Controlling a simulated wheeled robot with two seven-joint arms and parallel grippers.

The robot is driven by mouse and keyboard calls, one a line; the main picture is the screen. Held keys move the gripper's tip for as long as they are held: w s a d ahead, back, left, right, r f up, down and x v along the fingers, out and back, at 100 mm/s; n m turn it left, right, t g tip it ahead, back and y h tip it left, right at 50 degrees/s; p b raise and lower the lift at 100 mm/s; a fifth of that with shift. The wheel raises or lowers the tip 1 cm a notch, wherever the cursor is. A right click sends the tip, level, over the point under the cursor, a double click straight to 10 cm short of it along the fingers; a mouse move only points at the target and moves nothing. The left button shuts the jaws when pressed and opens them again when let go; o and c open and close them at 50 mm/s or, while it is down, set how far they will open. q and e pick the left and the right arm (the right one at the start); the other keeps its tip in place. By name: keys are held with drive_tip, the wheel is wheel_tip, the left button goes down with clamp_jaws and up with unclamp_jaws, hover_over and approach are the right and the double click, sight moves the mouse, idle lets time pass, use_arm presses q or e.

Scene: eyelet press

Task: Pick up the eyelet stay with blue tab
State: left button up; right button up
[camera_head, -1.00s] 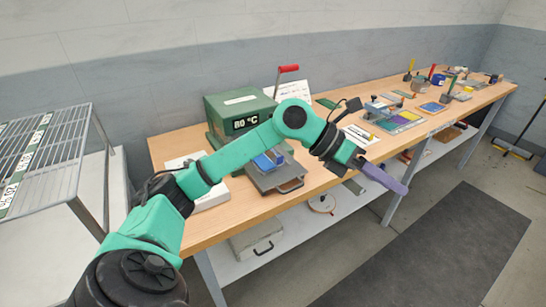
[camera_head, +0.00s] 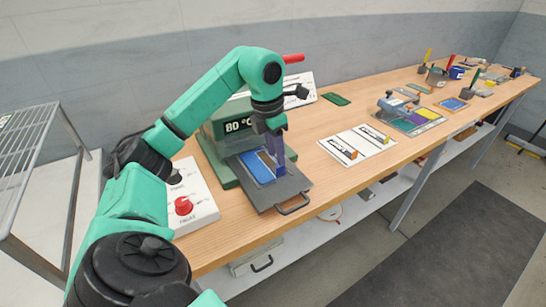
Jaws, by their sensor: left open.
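A flat blue piece (camera_head: 256,168) lies on the dark grey plate (camera_head: 289,190) of the green press. I cannot tell whether it is the eyelet stay with the blue tab or what that stay would lie in; the gripper hides part of this spot. My left gripper (camera_head: 279,172), with purple fingers, is open and points down over the plate, at the right side of the blue piece. Whether its fingers touch anything is not clear. My right gripper is out of view.
The green press (camera_head: 218,128) reads 80 °C and has a red lever handle (camera_head: 293,58). A white box with a red knob (camera_head: 183,205) stands front left. A white card (camera_head: 357,146) with orange-tabbed and yellow-tabbed pieces lies right.

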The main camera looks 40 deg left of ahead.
sight(277, 175)
use_arm(q)
drive_tip(key=f, duration=0.1)
drive_tip(key=w+f, duration=0.1)
drive_tip(key=a+f, duration=0.1)
drive_tip(key=shift+w+f+p, duration=0.1)
drive_tip(key=shift+w+p, duration=0.25)
drive_tip(key=shift+p, duration=0.05)
drive_tip(key=f, duration=0.2)
drive_tip(key=shift+w+d+f, duration=0.2)
drive_tip(key=shift+d+f, duration=0.05)
drive_tip(key=shift+f, duration=0.1)
drive_tip(key=shift+d+f, duration=0.1)
drive_tip(key=shift+f, duration=0.05)
drive_tip(key=shift+c, duration=0.6)
clamp_jaws()
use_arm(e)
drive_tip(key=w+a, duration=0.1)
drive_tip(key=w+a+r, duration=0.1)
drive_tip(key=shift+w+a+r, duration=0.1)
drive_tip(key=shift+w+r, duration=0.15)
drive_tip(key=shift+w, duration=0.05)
